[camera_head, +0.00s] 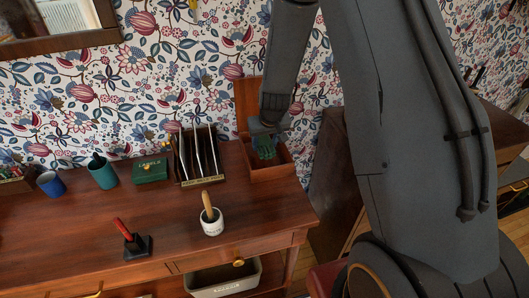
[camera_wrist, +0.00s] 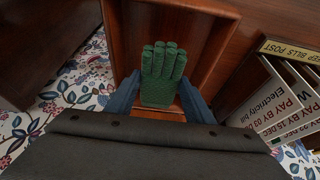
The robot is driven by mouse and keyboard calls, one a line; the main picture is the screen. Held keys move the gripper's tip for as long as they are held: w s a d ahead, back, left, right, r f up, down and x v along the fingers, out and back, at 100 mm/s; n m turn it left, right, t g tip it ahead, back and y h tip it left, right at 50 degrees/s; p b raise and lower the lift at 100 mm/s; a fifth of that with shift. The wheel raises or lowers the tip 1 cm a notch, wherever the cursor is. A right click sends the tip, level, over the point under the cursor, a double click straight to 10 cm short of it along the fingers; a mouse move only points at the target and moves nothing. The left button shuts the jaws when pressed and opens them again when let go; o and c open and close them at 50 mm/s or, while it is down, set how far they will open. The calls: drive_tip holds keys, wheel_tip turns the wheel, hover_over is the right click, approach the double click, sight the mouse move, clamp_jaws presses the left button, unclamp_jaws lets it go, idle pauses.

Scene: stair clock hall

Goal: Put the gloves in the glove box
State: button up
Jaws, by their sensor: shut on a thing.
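A green knitted glove (camera_wrist: 163,75) is held between the two fingers of my gripper (camera_wrist: 160,95), fingers of the glove pointing away from the wrist. In the head view my gripper (camera_head: 264,138) is at the wooden glove box (camera_head: 273,172), with the green glove (camera_head: 265,150) hanging at its opening. The box's lid (camera_head: 246,98) stands open against the wall. The wrist view shows the wooden interior of the box (camera_wrist: 205,35) around the glove. I cannot tell whether the glove touches the box floor.
A letter rack (camera_head: 200,181) with papers stands just left of the box. Further left are a green tin (camera_head: 150,170), a teal cup (camera_head: 103,173) and a blue cup (camera_head: 51,184). The desk's front left is clear.

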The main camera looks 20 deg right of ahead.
sight(266, 146)
drive_tip(key=shift+f, duration=0.15)
wheel_tip(266, 146, down, 3)
drive_tip(key=b, duration=0.4)
drive_tip(key=shift+f, duration=0.2)
drive_tip(key=shift+f+b, duration=0.2)
drive_tip(key=shift+b, duration=0.2)
drive_tip(key=o, duration=1)
drive_tip(key=shift+r, duration=0.1)
drive_tip(key=shift+r, duration=0.1)
